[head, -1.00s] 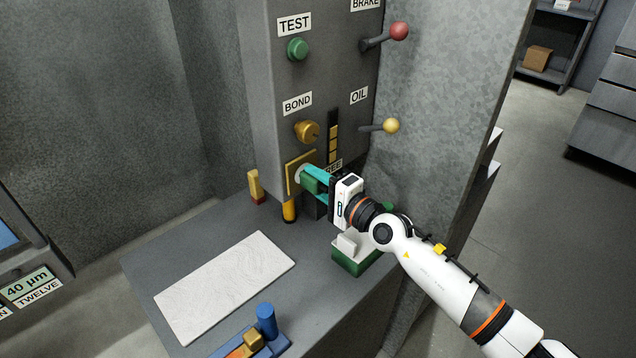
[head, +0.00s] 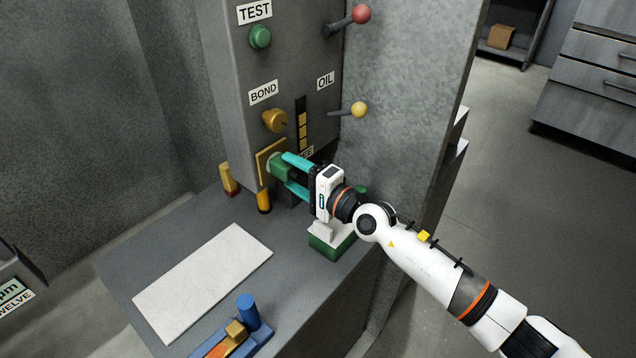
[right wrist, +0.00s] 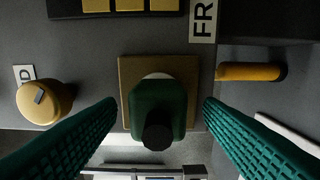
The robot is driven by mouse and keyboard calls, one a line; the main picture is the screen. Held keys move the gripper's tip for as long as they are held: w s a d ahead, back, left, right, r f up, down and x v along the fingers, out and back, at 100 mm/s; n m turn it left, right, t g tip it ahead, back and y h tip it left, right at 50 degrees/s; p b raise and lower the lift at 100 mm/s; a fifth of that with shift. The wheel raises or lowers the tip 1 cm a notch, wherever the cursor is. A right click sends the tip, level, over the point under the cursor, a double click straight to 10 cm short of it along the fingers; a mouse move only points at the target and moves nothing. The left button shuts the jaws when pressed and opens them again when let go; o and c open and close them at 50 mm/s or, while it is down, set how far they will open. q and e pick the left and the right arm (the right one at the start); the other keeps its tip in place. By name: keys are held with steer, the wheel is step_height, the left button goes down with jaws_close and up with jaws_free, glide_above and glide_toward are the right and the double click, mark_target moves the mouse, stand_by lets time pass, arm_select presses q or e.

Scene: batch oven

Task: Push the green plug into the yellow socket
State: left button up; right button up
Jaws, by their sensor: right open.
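The green plug (head: 281,168) sits at the yellow socket (head: 262,172) on the front of the grey panel. In the right wrist view the plug (right wrist: 157,100) points at me with its dark round end, and the square yellow socket plate (right wrist: 127,72) shows behind it. A pale ring shows between them; I cannot tell how deep the plug sits. My right gripper (head: 287,171) is open, its teal fingers on either side of the plug. In the right wrist view the fingers of the right gripper (right wrist: 158,108) stand apart from the plug. My left gripper is not in view.
A gold BOND knob (head: 275,120) and a yellow-tipped OIL lever (head: 358,110) are above the socket. A green-and-white block (head: 331,240) stands below my right gripper. A white plate (head: 203,280) and a blue fixture (head: 247,312) lie on the grey bench.

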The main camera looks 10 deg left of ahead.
steer(key=v, duration=0.9)
steer(key=shift+s+d, duration=0.1)
steer(key=shift+s, duration=0.05)
